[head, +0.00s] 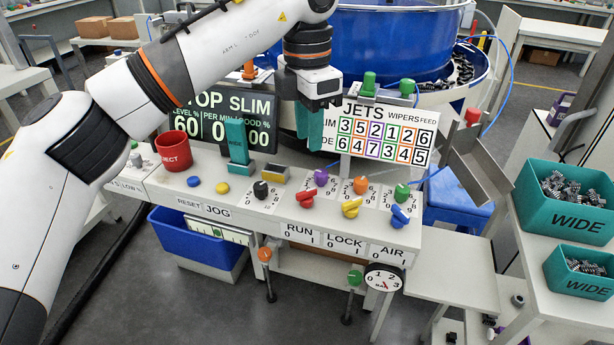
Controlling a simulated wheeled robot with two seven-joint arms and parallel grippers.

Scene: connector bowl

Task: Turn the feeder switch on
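No part carries a readable "feeder switch" label. Three switch handles stand along the front of the white console: a red one (305,198) above the RUN 0/1 label, a yellow one (351,208) above LOCK, and a blue one (399,216) above AIR. Their exact set positions are too small to tell. My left gripper (311,133) points down with teal fingers above the back of the console, in front of the JETS card (380,134). It is behind and above the red handle, apart from it. The finger gap is unclear. My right gripper is out of view.
Behind the switches stand purple (321,177), orange (360,184) and green (402,192) knobs. A red cup (174,150) and a teal upright piece (237,141) stand left. Teal WIDE bins (563,219) stand right. The blue bowl (391,45) is behind.

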